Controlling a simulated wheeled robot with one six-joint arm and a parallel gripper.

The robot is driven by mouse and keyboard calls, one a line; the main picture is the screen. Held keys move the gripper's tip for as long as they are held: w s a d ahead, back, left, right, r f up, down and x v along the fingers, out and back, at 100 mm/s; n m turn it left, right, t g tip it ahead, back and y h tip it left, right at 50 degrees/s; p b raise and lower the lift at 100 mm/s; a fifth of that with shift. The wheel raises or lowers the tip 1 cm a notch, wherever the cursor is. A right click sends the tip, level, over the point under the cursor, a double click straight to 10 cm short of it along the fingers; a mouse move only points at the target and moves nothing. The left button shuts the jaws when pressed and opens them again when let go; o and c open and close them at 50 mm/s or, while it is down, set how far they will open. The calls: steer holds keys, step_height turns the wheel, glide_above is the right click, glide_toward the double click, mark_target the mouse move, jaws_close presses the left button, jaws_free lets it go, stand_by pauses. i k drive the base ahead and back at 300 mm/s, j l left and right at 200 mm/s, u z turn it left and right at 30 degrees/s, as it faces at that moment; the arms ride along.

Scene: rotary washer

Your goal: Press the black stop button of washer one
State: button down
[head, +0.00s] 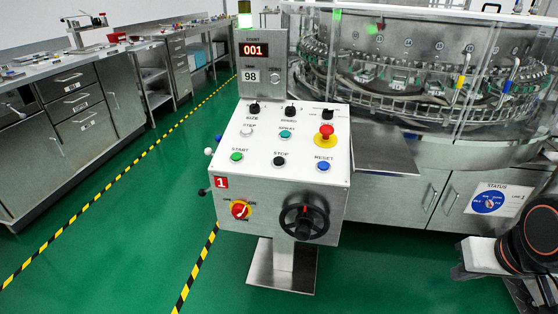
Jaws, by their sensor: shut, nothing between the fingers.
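The control panel (262,175) of washer one stands in the middle of the head view, with a red "1" label on its front left. The black stop button (279,161) sits in the front row of the sloped white top, under the word STOP. The green start button (236,157) is to its left and the blue reset button (323,166) to its right. Nothing covers the stop button. Part of my arm shows at the lower right edge, well apart from the panel; I make out no gripper fingers there.
A red emergency knob (326,131) on yellow stands behind the reset button. A display (254,50) reading 001 rises behind the panel. The glazed washer (420,75) stands behind right. Green floor in front is clear.

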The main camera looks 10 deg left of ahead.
mark_target(278, 160)
steer(key=u, duration=1.65)
steer(key=k+l, duration=0.2)
steer(key=l, duration=0.15)
steer(key=k+l+u, duration=0.1)
steer(key=l, duration=0.3)
steer(key=k, duration=0.1)
